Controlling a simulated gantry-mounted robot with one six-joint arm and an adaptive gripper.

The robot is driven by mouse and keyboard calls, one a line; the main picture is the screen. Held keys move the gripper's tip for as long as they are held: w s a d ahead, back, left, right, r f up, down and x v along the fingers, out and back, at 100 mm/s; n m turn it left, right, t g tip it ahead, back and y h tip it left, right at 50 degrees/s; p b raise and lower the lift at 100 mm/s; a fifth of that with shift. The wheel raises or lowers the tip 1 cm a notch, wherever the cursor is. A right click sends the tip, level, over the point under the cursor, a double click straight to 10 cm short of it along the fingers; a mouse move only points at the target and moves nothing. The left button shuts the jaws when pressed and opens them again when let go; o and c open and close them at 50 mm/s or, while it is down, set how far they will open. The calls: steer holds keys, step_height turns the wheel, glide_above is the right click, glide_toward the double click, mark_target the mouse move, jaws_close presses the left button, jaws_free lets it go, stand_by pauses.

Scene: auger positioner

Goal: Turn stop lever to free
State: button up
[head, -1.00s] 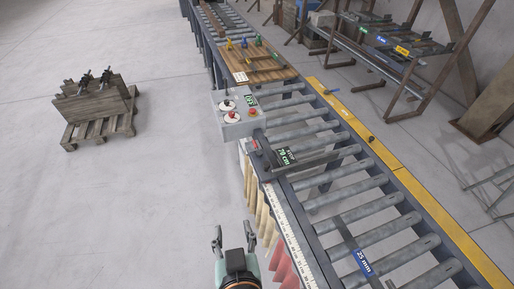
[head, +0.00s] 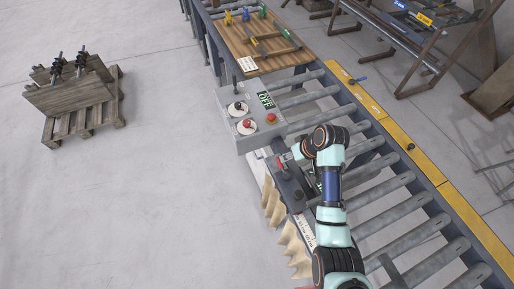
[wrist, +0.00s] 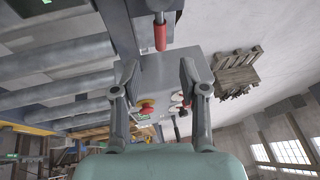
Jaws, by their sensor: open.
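The stop lever has a red grip (wrist: 159,35). In the wrist view it hangs from the dark stop carriage at the top of the picture, beyond and between my open fingertips (wrist: 158,70). My gripper looks empty and apart from the grip. In the head view the red grip (head: 281,161) shows small at the carriage (head: 291,188), just in front of the control box. My gripper (head: 293,155) is beside it, partly hidden by my wrist. My arm covers most of the stop's label.
The grey control box (head: 240,130) stands close behind the lever, with knobs, a red button and a display reading OFF. Conveyor rollers (head: 400,189) lie to the right. A wooden board with tools (head: 242,52) is beyond. Open floor is on the left.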

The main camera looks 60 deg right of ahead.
mark_target(282, 168)
steer(key=x, duration=0.7)
steer(key=shift+s+a+f+b, duration=0.2)
steer(key=shift+a+f+b, duration=0.1)
steer(key=shift+f, duration=0.15)
jaws_close()
